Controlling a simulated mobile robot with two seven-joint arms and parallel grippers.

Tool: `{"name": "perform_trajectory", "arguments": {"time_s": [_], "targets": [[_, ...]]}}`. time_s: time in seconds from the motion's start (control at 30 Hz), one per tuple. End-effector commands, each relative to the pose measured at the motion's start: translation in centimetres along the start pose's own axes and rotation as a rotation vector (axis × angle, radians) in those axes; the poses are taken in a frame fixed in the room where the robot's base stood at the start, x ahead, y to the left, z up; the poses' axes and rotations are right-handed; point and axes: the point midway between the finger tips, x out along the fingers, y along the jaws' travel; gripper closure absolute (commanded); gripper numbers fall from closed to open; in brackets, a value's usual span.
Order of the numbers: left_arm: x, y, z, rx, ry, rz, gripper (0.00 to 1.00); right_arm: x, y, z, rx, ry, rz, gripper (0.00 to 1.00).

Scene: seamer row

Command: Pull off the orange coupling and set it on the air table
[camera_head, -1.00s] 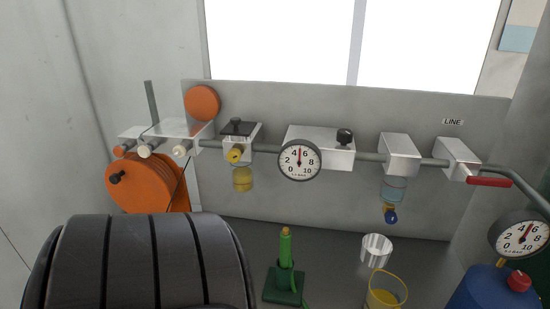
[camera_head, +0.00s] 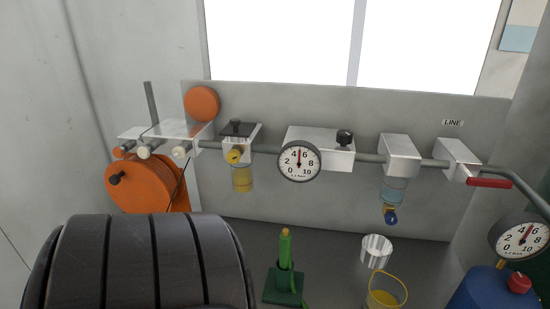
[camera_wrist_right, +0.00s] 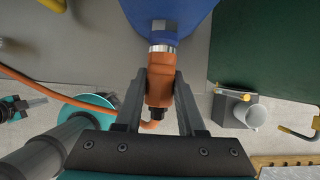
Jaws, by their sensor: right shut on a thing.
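The orange coupling (camera_wrist_right: 159,88) is in the right wrist view, at the end of a silver fitting (camera_wrist_right: 162,47) under a blue rounded body (camera_wrist_right: 168,15). My right gripper (camera_wrist_right: 161,80) is shut on it, one finger along each side. The coupling lines up with the fitting, and I see no clear gap between them. An orange hose (camera_wrist_right: 60,96) runs in from the left, and a piece of orange hose shows below the coupling. The coupling is not recognisable in the head view. I cannot tell which surface is the air table. My left gripper is not in view.
In the head view a green stand (camera_head: 285,280), a metal cup (camera_head: 376,251) and a yellow cup (camera_head: 386,290) stand on the grey surface. A blue tank (camera_head: 490,292) is at the lower right. A pipe row with a gauge (camera_head: 299,161) and an orange reel (camera_head: 145,185) is behind.

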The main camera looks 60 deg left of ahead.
Motion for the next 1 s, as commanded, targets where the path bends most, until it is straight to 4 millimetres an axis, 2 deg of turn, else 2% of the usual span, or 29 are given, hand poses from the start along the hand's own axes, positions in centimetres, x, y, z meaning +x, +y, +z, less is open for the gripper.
{"name": "perform_trajectory", "arguments": {"time_s": [0.27,1.0], "targets": [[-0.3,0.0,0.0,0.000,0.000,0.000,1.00,-0.2,-0.1,-0.7,0.002,0.010,-0.001,1.00],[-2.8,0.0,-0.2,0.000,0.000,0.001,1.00,-1.9,-0.1,-3.6,0.002,0.006,-0.001,1.00]]}}
